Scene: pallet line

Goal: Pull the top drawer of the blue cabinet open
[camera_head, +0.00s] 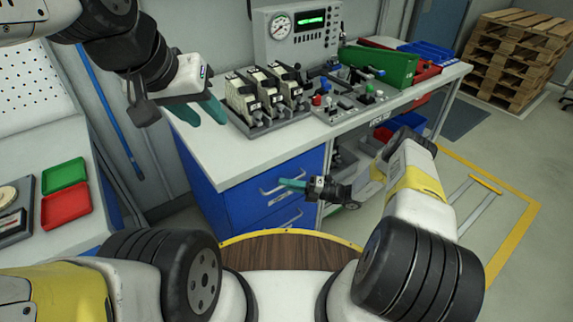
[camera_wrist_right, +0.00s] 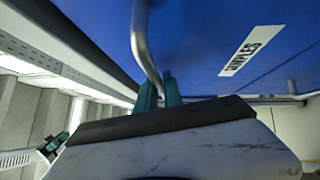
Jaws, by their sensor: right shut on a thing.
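The blue cabinet (camera_head: 232,203) stands under the left end of the workbench. Its top drawer carries a grey bar handle (camera_head: 272,191), and its front looks about flush with the cabinet. My right gripper (camera_head: 292,184) is shut on this handle. In the right wrist view the handle (camera_wrist_right: 141,40) runs down between the teal fingertips (camera_wrist_right: 160,92), against the blue drawer front (camera_wrist_right: 200,35). A lower handle (camera_head: 290,220) shows beneath. My left gripper (camera_head: 198,110) is open and empty, in the air near the bench's left end.
The workbench (camera_head: 235,160) holds a gauge box (camera_head: 297,33), clamp-like fixtures (camera_head: 264,95) and a green bin (camera_head: 385,66). A side table at left has green (camera_head: 64,174) and red trays (camera_head: 66,205). A round wooden top (camera_head: 285,252) lies close before the cabinet. Floor at right is mostly clear.

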